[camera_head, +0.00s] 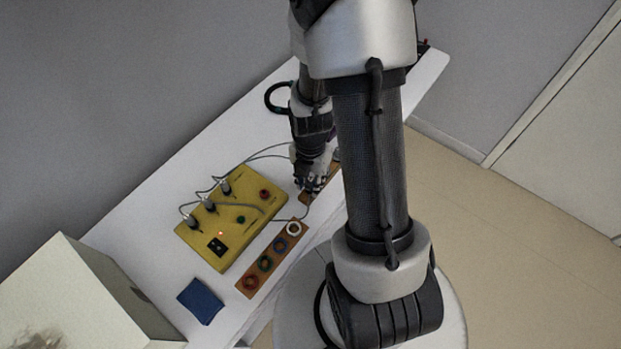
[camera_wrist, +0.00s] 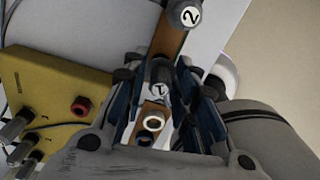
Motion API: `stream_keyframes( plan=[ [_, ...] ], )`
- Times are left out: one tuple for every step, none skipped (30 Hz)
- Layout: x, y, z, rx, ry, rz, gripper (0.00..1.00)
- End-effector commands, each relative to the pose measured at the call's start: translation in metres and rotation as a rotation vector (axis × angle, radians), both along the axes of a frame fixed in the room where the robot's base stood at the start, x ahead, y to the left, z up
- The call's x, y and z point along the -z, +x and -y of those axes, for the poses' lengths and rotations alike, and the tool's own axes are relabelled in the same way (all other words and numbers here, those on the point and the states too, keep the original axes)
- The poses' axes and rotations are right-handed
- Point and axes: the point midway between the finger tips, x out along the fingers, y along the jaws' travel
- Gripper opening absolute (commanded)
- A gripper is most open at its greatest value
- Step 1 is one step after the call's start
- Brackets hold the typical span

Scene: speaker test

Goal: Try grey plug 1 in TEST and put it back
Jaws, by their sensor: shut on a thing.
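A grey plug with a "1" on its end (camera_wrist: 159,88) shows between the fingers in the wrist view. My gripper (camera_head: 312,184) is shut on it, low over a wooden strip (camera_head: 307,198) beside the yellow box. The fingers also show in the wrist view (camera_wrist: 160,98). I cannot tell whether the plug touches the strip; its lower part is hidden. The yellow box (camera_head: 228,256) has several grey plugs standing in its far-left side, a red socket (camera_head: 264,194), which also shows in the wrist view (camera_wrist: 81,106), and a green one (camera_head: 240,219). The TEST label is not readable.
A second plug marked "2" (camera_wrist: 188,15) stands just beyond my fingers. A wooden strip with coloured rings (camera_head: 251,293) lies in front of the box. Thin cables cross the table. A blue cloth (camera_head: 201,300) and a pale box (camera_head: 62,300) are at the left.

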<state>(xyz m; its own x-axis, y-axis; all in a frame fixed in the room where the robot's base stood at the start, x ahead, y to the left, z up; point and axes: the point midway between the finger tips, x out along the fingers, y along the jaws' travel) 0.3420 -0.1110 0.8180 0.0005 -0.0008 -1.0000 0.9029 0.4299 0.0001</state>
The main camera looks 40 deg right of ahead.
Motion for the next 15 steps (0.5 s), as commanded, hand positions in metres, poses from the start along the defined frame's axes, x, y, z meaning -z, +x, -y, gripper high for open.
stream_keyframes(
  plan=[
    [0.0010,0.0000,0.0000,0.000,0.000,0.000,0.07],
    [0.0016,0.0000,0.0000,0.000,0.000,0.000,0.07],
    [0.0023,0.0000,0.0000,0.000,0.000,0.000,0.07],
    [0.0029,0.0000,0.0000,0.000,0.000,0.000,0.07],
    [0.0034,0.0000,0.0000,0.000,0.000,0.000,0.07],
    [0.0042,-0.0001,0.0000,0.000,0.000,-0.001,0.07],
    [0.0048,-0.0003,-0.0001,0.000,0.000,-0.001,0.07],
    [0.0054,-0.0003,-0.0001,0.000,0.000,-0.001,0.07],
    [0.0062,-0.0004,-0.0001,0.000,0.000,-0.001,0.07],
    [0.0068,-0.0004,-0.0001,0.000,0.000,-0.001,0.07],
    [0.0073,-0.0004,-0.0001,0.000,0.000,-0.001,0.07],
    [0.0080,-0.0004,-0.0001,0.000,0.000,-0.001,0.07],
    [0.0086,-0.0004,-0.0001,0.000,0.000,-0.001,0.07],
    [0.0091,-0.0004,-0.0001,0.000,0.000,-0.001,0.07],
    [0.0098,-0.0003,-0.0001,0.000,0.000,-0.001,0.07]
  ],
)
